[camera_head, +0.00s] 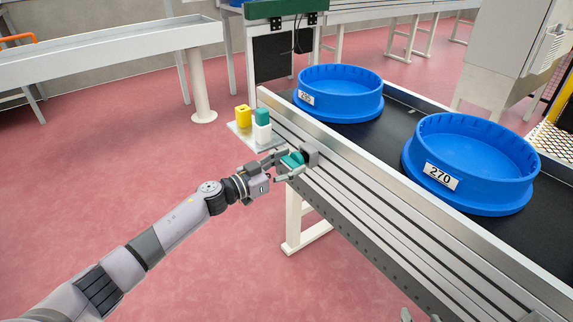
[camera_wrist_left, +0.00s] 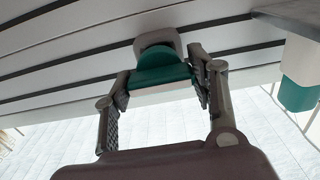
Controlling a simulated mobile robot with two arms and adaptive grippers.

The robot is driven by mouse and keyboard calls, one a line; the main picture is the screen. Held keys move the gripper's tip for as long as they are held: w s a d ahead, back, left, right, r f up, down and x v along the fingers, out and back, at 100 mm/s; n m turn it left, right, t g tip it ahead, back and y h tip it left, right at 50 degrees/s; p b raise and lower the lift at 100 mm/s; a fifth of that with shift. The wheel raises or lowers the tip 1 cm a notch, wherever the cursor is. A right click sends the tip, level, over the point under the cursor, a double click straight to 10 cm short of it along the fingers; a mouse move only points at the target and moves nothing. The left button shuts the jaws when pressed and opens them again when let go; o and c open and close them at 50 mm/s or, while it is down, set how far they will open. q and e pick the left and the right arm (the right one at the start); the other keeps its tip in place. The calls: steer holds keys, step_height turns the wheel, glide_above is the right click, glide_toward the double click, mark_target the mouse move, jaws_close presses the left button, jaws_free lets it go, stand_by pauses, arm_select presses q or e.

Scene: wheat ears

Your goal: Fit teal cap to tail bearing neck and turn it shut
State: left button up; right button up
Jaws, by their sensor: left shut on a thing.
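The teal cap (camera_head: 292,160) is between the fingers of my left gripper (camera_head: 284,168), at the side rail of the conveyor. In the left wrist view the teal cap (camera_wrist_left: 160,72) sits between the two fingers of the left gripper (camera_wrist_left: 163,88), which is shut on it. The grey bearing housing (camera_head: 311,155) is fixed to the rail, right behind the cap; it also shows in the left wrist view (camera_wrist_left: 158,41). The cap hides the neck, and I cannot tell how far it is seated. Small grey tips at the bottom edge may be my right gripper (camera_head: 406,315).
A small tray (camera_head: 240,131) beside the rail holds a yellow piece (camera_head: 243,116) and a white piece with a teal top (camera_head: 262,126). Two blue tubs, one (camera_head: 340,95) farther and one marked 270 (camera_head: 470,165) nearer, stand on the black belt (camera_head: 395,125). The red floor at left is clear.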

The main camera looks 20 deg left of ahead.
arm_select(q)
steer(key=shift+w+d, duration=0.45)
steer(key=shift+w, duration=0.15)
arm_select(e)
steer(key=shift+s+d+f+g, duration=0.15)
steer(key=shift+s+f+g, duration=0.25)
steer(key=shift+s+f, duration=0.1)
steer(key=shift+s+f, duration=0.1)
steer(key=shift+s, duration=0.05)
arm_select(q)
steer(key=shift+m, duration=1.5)
steer(key=shift+w+r, duration=0.1)
arm_select(e)
steer(key=shift+s+f, duration=0.1)
steer(key=shift+d+f, duration=0.1)
